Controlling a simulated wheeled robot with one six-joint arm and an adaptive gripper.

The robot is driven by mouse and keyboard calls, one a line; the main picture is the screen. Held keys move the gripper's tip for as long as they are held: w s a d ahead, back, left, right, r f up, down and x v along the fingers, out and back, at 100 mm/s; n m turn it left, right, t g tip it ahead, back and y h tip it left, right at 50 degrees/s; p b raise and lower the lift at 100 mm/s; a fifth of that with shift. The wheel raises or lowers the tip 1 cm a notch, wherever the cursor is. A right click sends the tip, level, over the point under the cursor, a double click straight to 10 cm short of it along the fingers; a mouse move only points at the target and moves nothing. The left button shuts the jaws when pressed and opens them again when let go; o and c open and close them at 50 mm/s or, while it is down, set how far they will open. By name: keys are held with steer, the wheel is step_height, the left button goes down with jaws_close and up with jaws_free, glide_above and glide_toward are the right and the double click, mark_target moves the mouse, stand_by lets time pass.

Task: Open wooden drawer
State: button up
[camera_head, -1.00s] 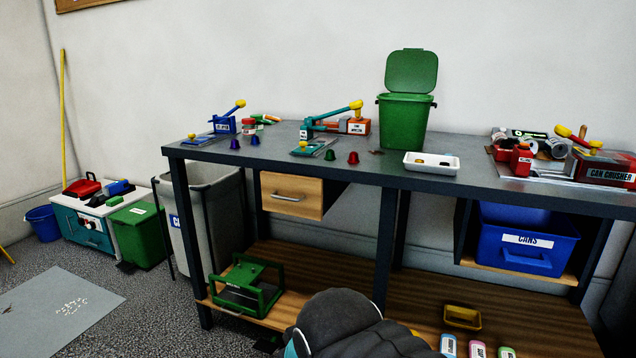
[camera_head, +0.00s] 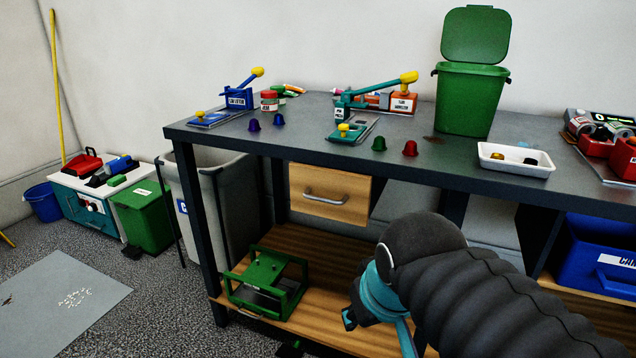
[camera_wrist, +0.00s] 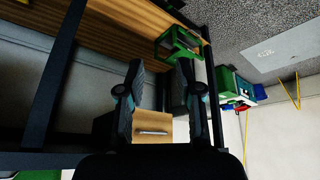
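The wooden drawer (camera_head: 345,181) hangs under the left part of the dark workbench, with a grey bar handle (camera_head: 325,199) across its front. It looks shut. In the wrist view the drawer front (camera_wrist: 160,124) and its handle (camera_wrist: 153,133) appear upside down, low between the fingers. My gripper (camera_wrist: 160,72) is open, with its two dark fingers apart and nothing between them. It is apart from the handle. In the head view my arm is at lower right, in front of the bench, and the fingers are not clearly visible.
A green press frame (camera_head: 265,283) stands on the wooden lower shelf (camera_head: 320,248) below the drawer. A grey bin (camera_head: 226,205) stands left of the drawer, behind a bench leg (camera_head: 196,228). The bench top (camera_head: 300,128) carries tools, several small capsules and a green bin (camera_head: 470,95).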

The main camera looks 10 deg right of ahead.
steer(key=w+r+n+g, duration=0.2)
steer(key=w+r+n, duration=0.3)
steer(key=w+r, duration=0.85)
steer(key=n+g+h, duration=0.1)
steer(key=n+g, duration=0.1)
steer(key=n, duration=0.3)
glide_toward(316, 198)
steer(key=f, duration=0.2)
steer(key=f+b, duration=0.1)
steer(key=f, duration=0.2)
steer(key=w+f+b, duration=0.1)
steer(key=f, duration=0.1)
steer(key=shift+w+d+f, duration=0.1)
steer(key=shift+d+f, duration=0.25)
steer(key=shift+d, duration=0.05)
jaws_close()
